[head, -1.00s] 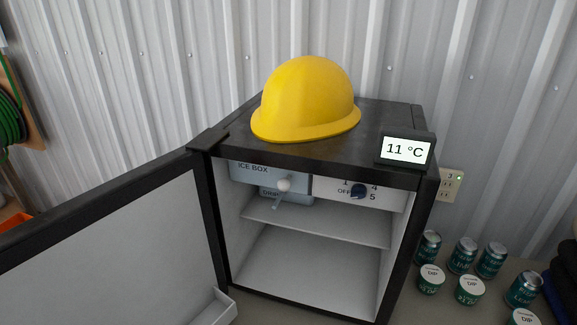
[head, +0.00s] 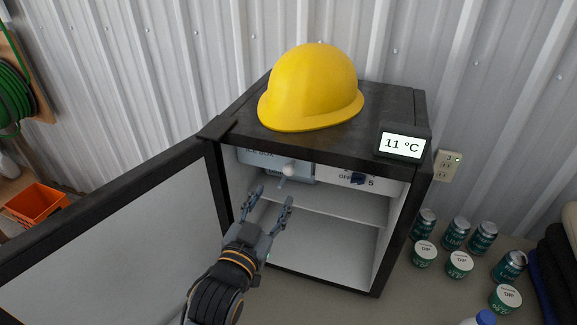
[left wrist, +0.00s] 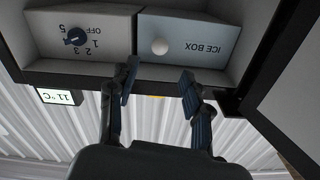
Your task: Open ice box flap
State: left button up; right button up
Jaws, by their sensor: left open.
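The ice box flap (head: 262,158) is a pale blue-grey panel at the top left inside the small black fridge (head: 391,105). A round whitish knob (head: 289,169) sits on its front. My left gripper (head: 272,193) is open and empty at the fridge opening, just below and in front of the flap in the head view. In the left wrist view, turned upside down, the ice box flap (left wrist: 192,38) and knob (left wrist: 160,46) show beyond the gripper's two spread fingers (left wrist: 158,78). The flap looks shut. My right gripper is out of view.
The fridge door (head: 110,225) stands open to the left. A yellow hard hat (head: 312,85) and a display reading 11 °C (head: 402,145) are on top. A control dial (head: 358,178) is right of the flap. Several cans (head: 457,232) and dip tubs (head: 459,264) stand at right.

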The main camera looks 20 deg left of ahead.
aim_at(287, 173)
pick_arm(q)
jog(key=w+p, duration=0.2)
jog(key=w, duration=0.8)
jog(key=shift+d, duration=0.15)
jog(key=shift+w+p, duration=0.35)
jog(key=shift+w, duration=0.3)
jog(key=shift+f, duration=0.1)
grip_shut()
